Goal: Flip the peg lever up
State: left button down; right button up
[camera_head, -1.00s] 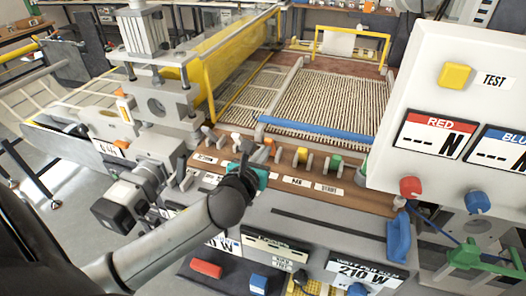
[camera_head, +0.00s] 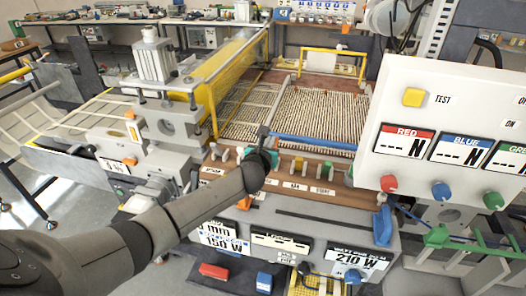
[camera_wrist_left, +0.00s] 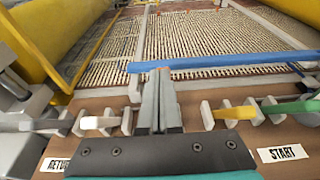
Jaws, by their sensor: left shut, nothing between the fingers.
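A row of levers stands on the brown panel (camera_head: 362,201) at the front of the mesh machine. The gripper hides part of the row and the labels there, so I cannot tell which is the peg lever. My right gripper is not in view.
A blue bar (camera_head: 315,143) lies across the front of the wire mesh (camera_head: 322,112), just behind the levers. A white control box (camera_head: 450,105) with knobs stands at the right. A grey clamp column (camera_head: 178,125) stands at the left.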

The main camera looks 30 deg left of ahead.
pick_arm(q)
jog(key=shift+w+a, duration=0.1)
jog(key=shift+w, duration=0.75)
jog(key=shift+w+a+r, duration=0.1)
jog(key=shift+r, duration=0.1)
